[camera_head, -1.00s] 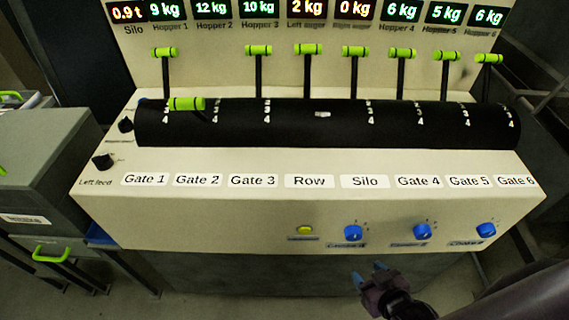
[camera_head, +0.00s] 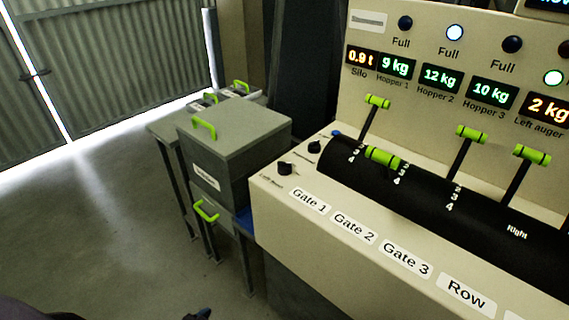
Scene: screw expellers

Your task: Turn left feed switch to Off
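The left feed switch (camera_head: 285,168) is a small black knob at the left end of the cream control panel (camera_head: 300,232). Its "Left feed" label is beside it, tilted and small, and I cannot read the knob's setting. A second black knob (camera_head: 314,146) sits behind it. A dark tip of my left gripper (camera_head: 198,314) just shows at the bottom edge, low and well to the left of the panel and apart from the switch. Most of that gripper is cut off, so its opening is hidden. My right gripper is out of view.
Green-handled levers (camera_head: 376,101) rise from the black drum (camera_head: 440,193) behind the gate labels. A grey box (camera_head: 240,140) with green handles stands left of the panel. Open concrete floor (camera_head: 110,210) lies to the left, before a corrugated door (camera_head: 100,60).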

